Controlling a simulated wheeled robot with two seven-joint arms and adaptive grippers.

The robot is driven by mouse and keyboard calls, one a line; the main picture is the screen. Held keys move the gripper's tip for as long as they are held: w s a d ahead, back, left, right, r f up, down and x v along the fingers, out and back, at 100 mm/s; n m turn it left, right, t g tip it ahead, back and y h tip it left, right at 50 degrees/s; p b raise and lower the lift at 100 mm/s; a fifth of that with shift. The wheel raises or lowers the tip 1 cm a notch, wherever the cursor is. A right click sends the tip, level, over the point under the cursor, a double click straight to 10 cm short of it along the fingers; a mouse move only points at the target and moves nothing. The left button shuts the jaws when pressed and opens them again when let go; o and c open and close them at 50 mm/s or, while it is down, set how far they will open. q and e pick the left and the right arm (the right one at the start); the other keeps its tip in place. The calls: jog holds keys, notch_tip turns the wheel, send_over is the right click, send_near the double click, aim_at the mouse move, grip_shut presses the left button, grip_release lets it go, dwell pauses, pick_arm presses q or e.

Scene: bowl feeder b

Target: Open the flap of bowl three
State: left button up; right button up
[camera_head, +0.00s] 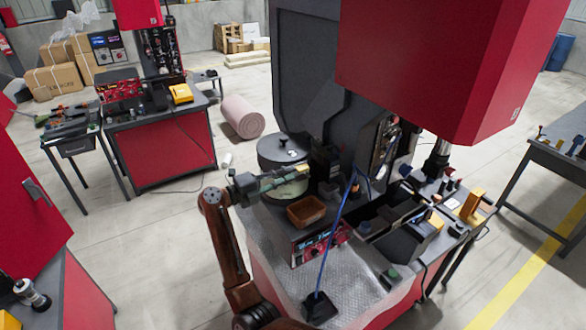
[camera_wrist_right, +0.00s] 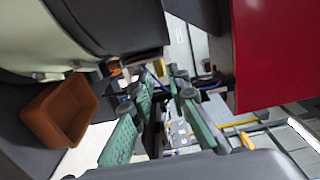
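A round grey bowl (camera_head: 282,150) with a small dark knob on its lid stands on the machine, with a pale green bowl part (camera_head: 287,192) below it. I cannot tell which bowl is bowl three, and no flap is clearly visible. The pale and dark curved bowl side (camera_wrist_right: 45,38) is at upper left there, apart from the fingers.
A brown open tray (camera_head: 306,211) sits just below the bowls; it also shows in the right wrist view (camera_wrist_right: 60,110). A red control panel (camera_head: 320,245), blue cable (camera_head: 338,220) and dark box (camera_head: 395,212) lie right. A big red housing (camera_head: 430,70) overhangs.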

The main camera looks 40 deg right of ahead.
aim_at(297, 171)
jog(key=shift+s+d+r, duration=0.2)
jog(key=shift+s+d, duration=0.15)
jog(key=shift+d, duration=0.15)
jog(key=shift+s+d+r, duration=0.15)
jog(key=shift+s+d, duration=0.15)
jog(key=shift+d, duration=0.2)
jog(key=shift+w+d+f+p, duration=0.15)
jog(key=shift+d+p, duration=0.05)
jog(key=shift+d, duration=0.25)
jog(key=shift+w+d+f+p, duration=0.15)
jog(key=shift+d, duration=0.4)
jog(key=shift+c, duration=0.5)
jog(key=shift+w+f, duration=0.1)
jog(key=shift+w, duration=0.1)
grip_shut()
pick_arm(q)
jog(key=shift+s+r, duration=0.2)
jog(key=shift+s, duration=0.35)
jog(key=shift+s+r, duration=0.15)
jog(key=shift+s, duration=0.4)
pick_arm(e)
jog(key=shift+s+f, duration=0.1)
